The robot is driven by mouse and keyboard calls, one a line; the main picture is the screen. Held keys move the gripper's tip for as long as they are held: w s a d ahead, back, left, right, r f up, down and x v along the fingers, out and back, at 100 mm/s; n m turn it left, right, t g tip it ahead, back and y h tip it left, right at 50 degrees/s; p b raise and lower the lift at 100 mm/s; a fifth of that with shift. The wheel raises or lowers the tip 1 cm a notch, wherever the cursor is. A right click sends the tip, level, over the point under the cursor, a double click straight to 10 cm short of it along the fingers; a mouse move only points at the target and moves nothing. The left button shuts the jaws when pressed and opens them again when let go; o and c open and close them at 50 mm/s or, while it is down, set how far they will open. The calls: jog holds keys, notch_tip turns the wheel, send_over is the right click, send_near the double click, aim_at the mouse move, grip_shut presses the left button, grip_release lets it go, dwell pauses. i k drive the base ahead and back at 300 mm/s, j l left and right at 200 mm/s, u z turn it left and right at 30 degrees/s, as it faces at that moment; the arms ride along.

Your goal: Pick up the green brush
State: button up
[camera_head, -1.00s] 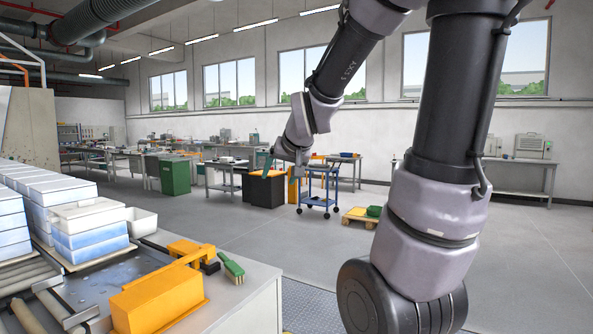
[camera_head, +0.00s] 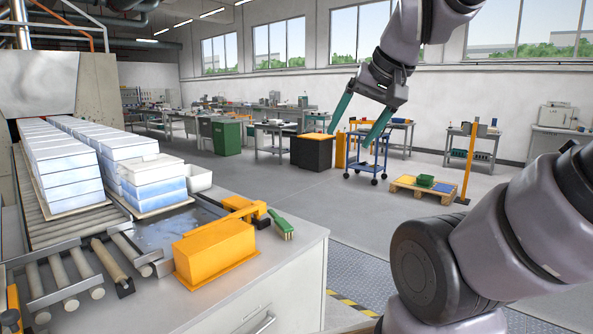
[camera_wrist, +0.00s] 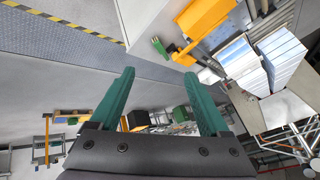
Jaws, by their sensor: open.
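The green brush (camera_head: 281,225) lies on the near grey worktop, by the right edge, beside the black end of an orange device. In the wrist view the brush (camera_wrist: 160,46) shows small near the top, beyond my fingertips and apart from them. My gripper (camera_head: 352,122) has two green fingers spread wide, with nothing between them. It hangs in the air above and to the right of the brush, well clear of the worktop. The open fingers also show in the wrist view (camera_wrist: 168,88).
An orange block device (camera_head: 215,252) stands left of the brush. Stacked white-blue boxes (camera_head: 155,183) sit on trays by the roller conveyor (camera_head: 70,278). A small white bin (camera_head: 199,179) is behind. A blue trolley (camera_head: 368,160) and a pallet (camera_head: 425,190) stand on the floor, mostly open beyond the worktop.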

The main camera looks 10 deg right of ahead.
aim_at(285, 230)
jog(key=l+u, duration=0.1)
jog(key=u, duration=0.35)
jog(key=l+u, duration=0.15)
jog(key=u, duration=0.3)
jog(key=l+u, duration=0.4)
jog(key=l, duration=0.3)
jog(key=l+u, duration=0.4)
jog(key=l, duration=0.25)
jog(key=k+l, duration=0.1)
jog(key=l, duration=0.6)
jog(key=k+l, duration=0.15)
jog(key=l, duration=0.2)
